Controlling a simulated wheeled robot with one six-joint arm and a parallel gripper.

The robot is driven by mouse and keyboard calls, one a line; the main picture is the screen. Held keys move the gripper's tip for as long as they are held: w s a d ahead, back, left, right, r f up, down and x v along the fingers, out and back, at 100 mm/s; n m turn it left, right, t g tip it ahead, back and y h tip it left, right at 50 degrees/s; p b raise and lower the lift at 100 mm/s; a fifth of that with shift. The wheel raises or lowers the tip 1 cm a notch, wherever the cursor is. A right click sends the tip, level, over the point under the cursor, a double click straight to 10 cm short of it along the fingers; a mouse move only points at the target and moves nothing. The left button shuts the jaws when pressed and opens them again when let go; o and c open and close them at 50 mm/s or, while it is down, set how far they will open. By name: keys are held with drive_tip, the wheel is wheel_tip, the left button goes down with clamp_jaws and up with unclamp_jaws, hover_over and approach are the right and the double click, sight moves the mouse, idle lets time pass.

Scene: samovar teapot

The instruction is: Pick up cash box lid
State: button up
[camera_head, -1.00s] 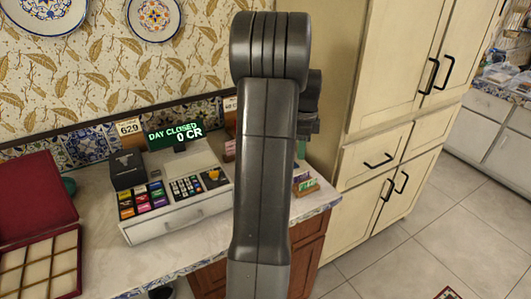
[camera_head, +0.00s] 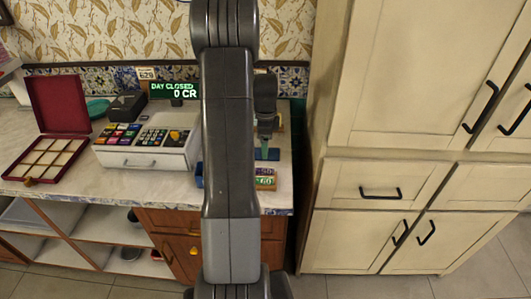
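No separate cash box lid can be made out. A dark red hinged lid (camera_head: 57,103) stands raised at the back of an open compartment box (camera_head: 40,158), at the left of the counter; I cannot tell whether this is the cash box. A cash register (camera_head: 150,150) with a closed front drawer stands in the middle. My arm rises through the centre and hides part of the counter.
The counter (camera_head: 110,185) is clear along its front edge before the register. A teal dish (camera_head: 97,107) lies behind the red box. A tall cream cabinet (camera_head: 385,150) stands close to the counter's right end. Open shelves (camera_head: 75,240) are below the counter.

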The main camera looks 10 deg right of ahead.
sight(274, 153)
wheel_tip(274, 153, down, 3)
drive_tip(key=shift+w+a+f, duration=0.1)
drive_tip(key=c, duration=1.1)
